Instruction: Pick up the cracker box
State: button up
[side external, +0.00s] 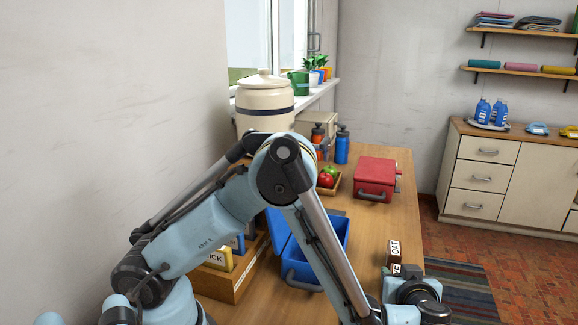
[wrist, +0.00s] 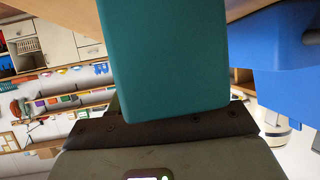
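I cannot pick out the cracker box for sure. A small brown box with a white "OAT" label (side external: 394,250) stands near the right edge of the table in the side view, with another pale label just below it. The wrist end of my arm (side external: 415,293) is just in front of these, at the bottom of the picture. Its fingertips are hidden there. In the wrist view a plain teal block (wrist: 160,60) fills the middle, right against the dark hand plate. I cannot tell whether it is a box or part of my gripper, or whether the fingers are open.
An open blue toolbox (side external: 331,238) lies on the wooden table (side external: 372,218). A red case (side external: 376,179), a fruit tray (side external: 332,189), a blue bottle (side external: 342,146) and a large crock (side external: 264,104) stand farther back. A wooden organiser (side external: 222,281) is at left. A blue surface (wrist: 290,55) is at right in the wrist view.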

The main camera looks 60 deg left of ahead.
jog(key=c, duration=0.6)
jog(key=shift+r, duration=0.15)
